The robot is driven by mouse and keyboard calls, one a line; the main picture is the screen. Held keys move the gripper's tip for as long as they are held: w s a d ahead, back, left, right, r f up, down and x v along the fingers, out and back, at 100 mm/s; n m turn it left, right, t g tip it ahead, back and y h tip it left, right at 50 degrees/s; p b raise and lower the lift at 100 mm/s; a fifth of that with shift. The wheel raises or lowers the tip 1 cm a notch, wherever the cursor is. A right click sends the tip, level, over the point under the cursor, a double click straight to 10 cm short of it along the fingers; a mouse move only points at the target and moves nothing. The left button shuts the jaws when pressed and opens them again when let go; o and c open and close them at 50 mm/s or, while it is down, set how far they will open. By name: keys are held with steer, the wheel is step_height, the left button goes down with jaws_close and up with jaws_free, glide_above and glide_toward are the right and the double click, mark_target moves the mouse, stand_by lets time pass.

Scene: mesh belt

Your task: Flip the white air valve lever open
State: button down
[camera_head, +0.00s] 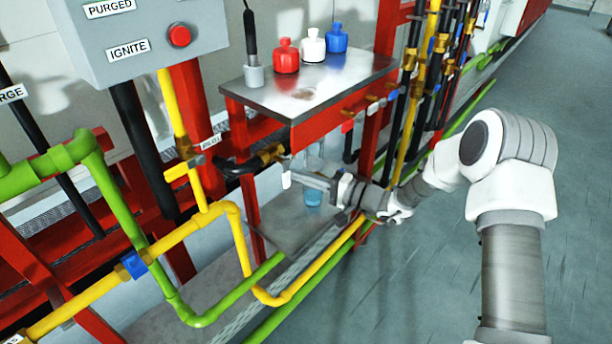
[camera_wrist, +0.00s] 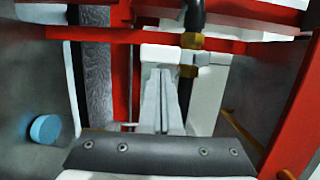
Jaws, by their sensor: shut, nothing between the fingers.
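In the wrist view the white lever (camera_wrist: 165,52) is a pale block just beyond my fingertips, beside brass fittings (camera_wrist: 192,41). My gripper (camera_head: 303,178) reaches in from the right, below the tabletop, with its tips close to the lever. In the wrist view my gripper (camera_wrist: 163,72) has its two fingers together, with nothing held. I cannot tell whether the tips touch the lever.
A metal-topped red table (camera_head: 320,85) carries red, white and blue bottles. A yellow pipe (camera_head: 235,235) and green pipe (camera_head: 125,215) run at left. A grey control box (camera_head: 150,35) is above. A blue round object (camera_wrist: 45,129) is at lower left in the wrist view. Open floor lies right.

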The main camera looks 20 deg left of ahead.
steer(key=shift+s+a+f+m, duration=0.15)
steer(key=shift+s+f+m, duration=0.2)
steer(key=shift+m, duration=0.55)
steer(key=shift+s+a+m+y, duration=0.2)
steer(key=shift+s+m+y, duration=0.35)
steer(key=shift+m, duration=0.65)
steer(key=s+a+r+m+t+p, duration=0.2)
steer(key=s+m+t+p, duration=0.3)
steer(key=m+p, duration=0.6)
steer(key=shift+s+a+r+m+t, duration=0.2)
steer(key=shift+s+r+m+t, duration=0.15)
steer(key=shift+m, duration=2.65)
steer(key=shift+f, duration=0.1)
